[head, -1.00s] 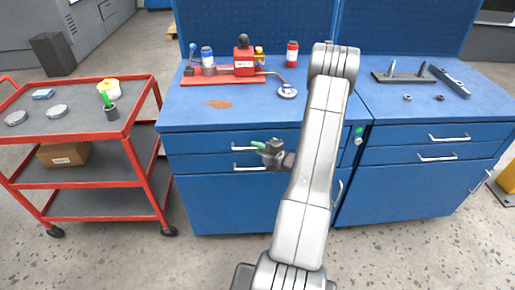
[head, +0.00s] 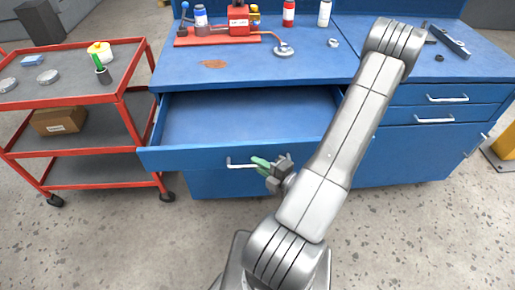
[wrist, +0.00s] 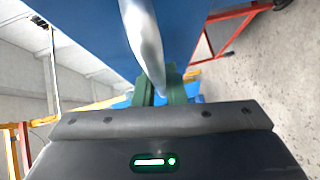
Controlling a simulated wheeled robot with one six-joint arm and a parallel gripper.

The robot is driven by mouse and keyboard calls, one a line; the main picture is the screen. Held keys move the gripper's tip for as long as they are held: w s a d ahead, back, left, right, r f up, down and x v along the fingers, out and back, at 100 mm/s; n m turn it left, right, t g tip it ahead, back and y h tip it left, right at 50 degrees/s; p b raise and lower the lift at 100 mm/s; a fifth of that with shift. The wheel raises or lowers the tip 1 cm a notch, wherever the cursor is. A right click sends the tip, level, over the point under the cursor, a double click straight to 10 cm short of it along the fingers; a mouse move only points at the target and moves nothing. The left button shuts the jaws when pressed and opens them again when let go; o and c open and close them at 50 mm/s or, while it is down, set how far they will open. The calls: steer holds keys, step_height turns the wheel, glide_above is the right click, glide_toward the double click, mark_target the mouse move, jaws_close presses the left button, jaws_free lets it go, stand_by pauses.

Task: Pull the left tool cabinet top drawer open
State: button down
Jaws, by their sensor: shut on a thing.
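The left tool cabinet's top drawer (head: 200,157) stands well out from the blue cabinet in the head view, and its bare blue inside shows. Its silver bar handle (head: 239,164) is on the drawer front. My gripper (head: 262,164) is at the right part of this handle, with its green fingers shut on it. In the wrist view the handle (wrist: 143,40) runs between the green fingers of my gripper (wrist: 163,88). My arm covers the right end of the drawer.
A red cart (head: 75,97) stands left of the cabinet, close to the drawer's left corner. The right cabinet (head: 420,140) has its drawers shut. Bottles and a red device (head: 238,20) stand on the worktop. Speckled floor in front is clear.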

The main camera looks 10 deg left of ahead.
steer(key=shift+s+d+b, duration=0.2)
steer(key=shift+s+d, duration=0.05)
steer(key=shift+s, duration=0.65)
steer(key=shift+s+d+b, duration=0.15)
steer(key=shift+s+d, duration=0.15)
steer(key=shift+s, duration=0.65)
steer(key=shift+s+d+b, duration=0.2)
steer(key=shift+s+d, duration=0.05)
steer(key=shift+s, duration=0.65)
steer(key=c, duration=1.5)
jaws_free()
steer(key=shift+d, duration=0.15)
steer(key=shift+p+v, duration=0.7)
steer(key=shift+v, duration=6.1)
steer(key=shift+b+x, duration=0.7)
steer(key=shift+x, duration=6.2)
steer(key=shift+s, duration=0.1)
